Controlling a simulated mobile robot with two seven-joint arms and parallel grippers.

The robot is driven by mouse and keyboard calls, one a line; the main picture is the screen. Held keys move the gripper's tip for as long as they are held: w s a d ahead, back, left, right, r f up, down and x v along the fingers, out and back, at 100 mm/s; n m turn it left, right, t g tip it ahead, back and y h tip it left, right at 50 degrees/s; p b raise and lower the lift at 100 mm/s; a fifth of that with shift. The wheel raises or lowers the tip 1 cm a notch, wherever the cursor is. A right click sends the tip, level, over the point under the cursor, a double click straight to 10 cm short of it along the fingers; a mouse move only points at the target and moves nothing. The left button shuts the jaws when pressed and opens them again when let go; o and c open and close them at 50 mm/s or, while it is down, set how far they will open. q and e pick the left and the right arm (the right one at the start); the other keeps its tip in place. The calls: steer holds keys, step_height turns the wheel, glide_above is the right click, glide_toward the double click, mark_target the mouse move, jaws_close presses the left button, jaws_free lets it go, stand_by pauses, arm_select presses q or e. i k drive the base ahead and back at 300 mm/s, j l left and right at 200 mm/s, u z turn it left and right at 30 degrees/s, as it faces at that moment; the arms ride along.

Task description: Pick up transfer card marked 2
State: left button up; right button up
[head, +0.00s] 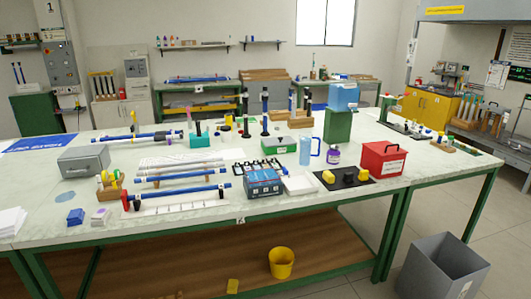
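I cannot make out a transfer card marked 2 anywhere in the head view. A small white label (240,220) with a dark mark sits at the front edge of the long table, but the mark is too small to read. A white stack of sheets (11,221) lies at the table's left end. A flat white stack (299,186) lies right of the blue box. A sign reading 1 (49,7) is on the wall equipment at the upper left. Neither of my grippers is in view.
The long pale table (340,210) is crowded with blue rods (180,191), a blue box (263,183), a red box (382,159) and a grey box (84,160). A yellow bucket (281,262) stands on the lower shelf. A grey bin (440,268) stands on the floor at right.

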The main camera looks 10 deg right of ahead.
mark_target(237, 164)
steer(key=i+z, duration=0.15)
steer(key=i, duration=0.6)
steer(key=i+j+z, duration=0.2)
steer(key=i, duration=0.5)
steer(key=l, duration=0.1)
